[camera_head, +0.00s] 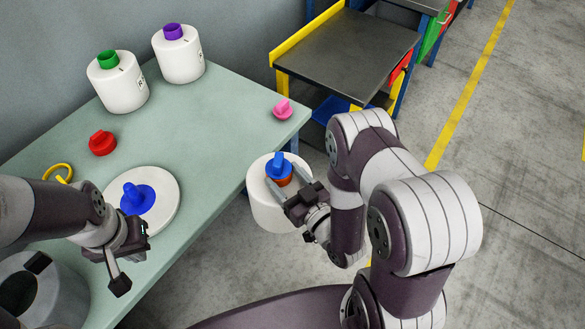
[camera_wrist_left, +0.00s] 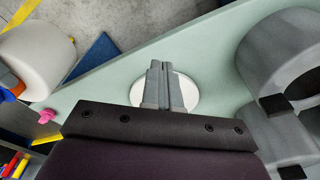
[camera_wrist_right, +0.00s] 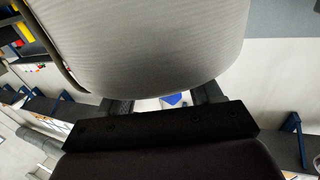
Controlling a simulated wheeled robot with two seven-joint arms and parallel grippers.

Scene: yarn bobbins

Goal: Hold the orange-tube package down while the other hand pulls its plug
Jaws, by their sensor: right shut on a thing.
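The orange-tube package is a white cylinder (camera_head: 272,212) with an orange tube (camera_head: 286,182) and a blue plug (camera_head: 279,166) on top. It appears held upright past the table's front edge, over the floor. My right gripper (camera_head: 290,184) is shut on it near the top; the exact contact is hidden. The package (camera_wrist_right: 140,45) fills the upper middle of the right wrist view. The package (camera_wrist_left: 38,60) also shows at the left of the left wrist view. My left gripper (camera_wrist_left: 164,82) is shut and empty, fingertips together, over the table side near a white disc.
The white disc (camera_head: 168,208) bears a blue plate and peg. Red (camera_head: 102,143) and pink (camera_head: 283,109) plugs and a yellow ring (camera_head: 58,172) lie on the table. Green-tube (camera_head: 122,92) and purple-tube (camera_head: 180,58) packages stand behind. A grey hollow cylinder (camera_head: 62,300) is at lower left.

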